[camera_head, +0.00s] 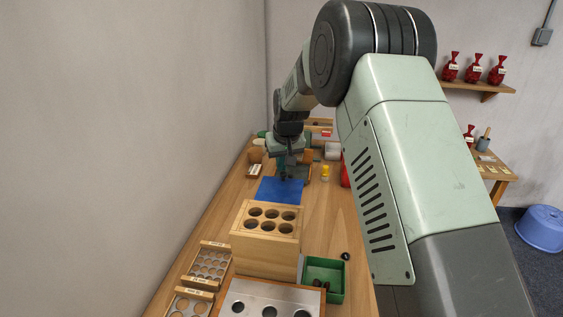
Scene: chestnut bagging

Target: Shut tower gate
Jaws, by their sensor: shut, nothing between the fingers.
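My gripper (291,176) points down at the far end of the table, at the back edge of a blue mat (279,189). It is small and dark in this view; its fingers are shut with nothing between them. A grey-green structure (302,172) stands right behind and beside the gripper and is partly hidden by it; I cannot tell whether this is the tower. No gate can be made out, nor whether one stands open or shut. I cannot tell whether my gripper touches anything.
A green bin (341,284) holds dark chestnuts. Holed wooden racks (207,264) lie left. A yellow jar (325,173) stands right of the gripper. The wall closes the left side.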

